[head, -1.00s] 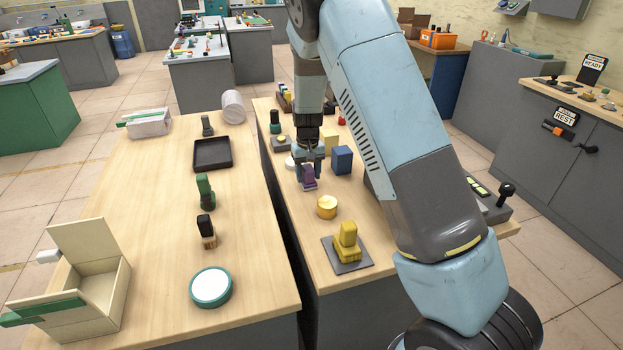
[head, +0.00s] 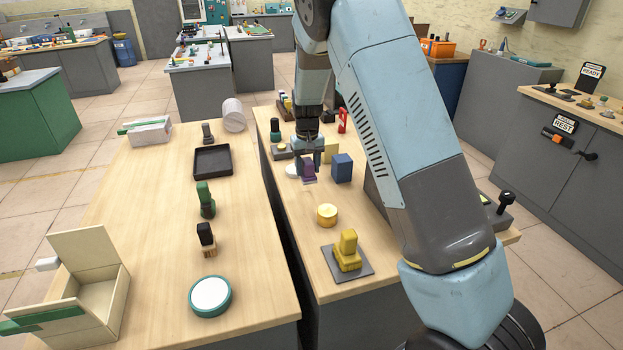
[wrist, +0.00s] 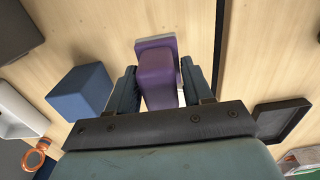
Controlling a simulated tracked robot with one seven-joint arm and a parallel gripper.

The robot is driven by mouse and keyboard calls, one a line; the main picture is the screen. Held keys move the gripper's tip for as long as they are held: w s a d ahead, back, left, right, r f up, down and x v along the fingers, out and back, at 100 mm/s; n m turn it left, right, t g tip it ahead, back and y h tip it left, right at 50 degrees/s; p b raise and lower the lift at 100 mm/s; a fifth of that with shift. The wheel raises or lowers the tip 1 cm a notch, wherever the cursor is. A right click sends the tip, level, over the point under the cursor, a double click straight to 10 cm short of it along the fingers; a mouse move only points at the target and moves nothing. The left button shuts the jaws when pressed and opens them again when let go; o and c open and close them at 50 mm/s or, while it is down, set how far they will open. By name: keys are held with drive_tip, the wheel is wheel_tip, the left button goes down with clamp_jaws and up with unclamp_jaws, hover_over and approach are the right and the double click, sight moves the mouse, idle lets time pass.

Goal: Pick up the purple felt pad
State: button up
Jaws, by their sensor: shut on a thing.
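The purple felt pad (head: 308,170) is a purple block with a paler grey-violet flat base, at the far part of the right-hand bench. My gripper (head: 309,162) is shut on it from above. In the wrist view the purple pad (wrist: 158,75) sits between the two dark fingers (wrist: 159,90), its pale base beyond them. It appears held a little above the bench top, but the exact gap is hard to see. The fingers hide part of its sides.
A blue block (head: 342,168) stands close to the right of the pad. A white round piece (head: 291,170) is close on the left. A gap separates the left bench (head: 150,230).

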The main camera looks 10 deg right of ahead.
drive_tip(key=w+r, duration=0.8)
drive_tip(key=w, duration=0.4)
drive_tip(key=shift+w+a+r, duration=0.15)
drive_tip(key=shift+w+a, duration=0.05)
drive_tip(key=shift+w, duration=0.15)
